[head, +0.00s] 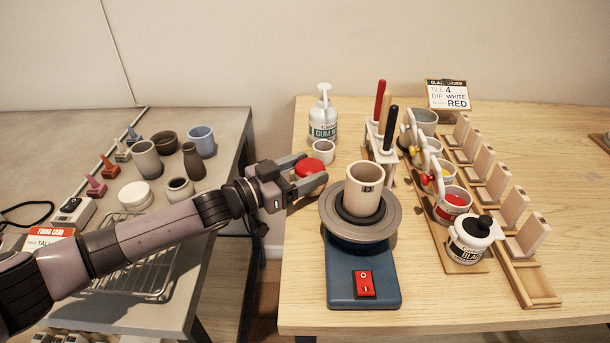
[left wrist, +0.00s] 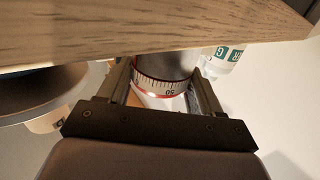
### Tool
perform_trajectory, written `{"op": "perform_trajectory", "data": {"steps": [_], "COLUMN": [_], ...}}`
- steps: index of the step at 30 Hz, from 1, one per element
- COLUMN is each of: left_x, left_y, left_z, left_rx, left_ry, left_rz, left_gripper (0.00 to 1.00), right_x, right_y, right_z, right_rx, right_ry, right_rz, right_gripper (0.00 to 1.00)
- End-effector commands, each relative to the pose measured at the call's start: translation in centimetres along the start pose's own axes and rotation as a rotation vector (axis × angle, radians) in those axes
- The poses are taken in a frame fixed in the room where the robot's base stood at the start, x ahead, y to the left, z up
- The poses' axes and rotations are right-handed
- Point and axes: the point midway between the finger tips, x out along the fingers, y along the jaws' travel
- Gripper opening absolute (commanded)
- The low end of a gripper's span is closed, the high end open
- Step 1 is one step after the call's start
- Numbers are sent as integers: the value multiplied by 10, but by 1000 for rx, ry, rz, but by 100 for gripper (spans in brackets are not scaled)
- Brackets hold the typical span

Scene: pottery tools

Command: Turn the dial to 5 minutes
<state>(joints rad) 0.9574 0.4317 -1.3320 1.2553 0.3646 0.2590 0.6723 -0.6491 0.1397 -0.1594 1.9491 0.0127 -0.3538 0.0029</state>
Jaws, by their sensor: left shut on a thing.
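The dial is a round timer with a red top (head: 309,169), standing near the left edge of the wooden table. My left gripper (head: 313,171) reaches it from the left and is shut on it, one finger on each side. In the left wrist view the timer (left wrist: 165,88) sits between the two fingers and shows a white band with black tick marks and a red rim. Part of a number like 50 shows on the band. The pointer and the exact setting cannot be made out. My right gripper is not in view.
A pot (head: 363,188) stands on a grey wheel (head: 385,218) with a blue base, close right of the gripper. A white cup (head: 323,151) and a gum bottle (head: 323,118) stand just behind the timer. A gap separates the grey table (head: 95,197) from the wooden one.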

Motion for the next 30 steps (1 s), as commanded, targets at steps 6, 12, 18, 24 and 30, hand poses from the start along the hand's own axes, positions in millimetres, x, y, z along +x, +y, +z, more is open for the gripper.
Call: {"op": "perform_trajectory", "data": {"steps": [6,12,18,24,30], "left_x": [0,1,1,1,1], "left_y": [-4,-4,-5,-4,-4], "left_z": [2,2,2,1,0], "left_rx": [8,5,3,0,0], "left_ry": [0,0,-1,0,0], "left_rz": [111,206,280,316,328], "left_gripper": [34,34,34,34,34], "right_x": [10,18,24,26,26], "right_y": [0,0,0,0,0], "right_z": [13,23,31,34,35], "right_rx": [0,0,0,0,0], "right_ry": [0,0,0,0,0], "right_rz": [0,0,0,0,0], "right_gripper": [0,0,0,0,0]}}
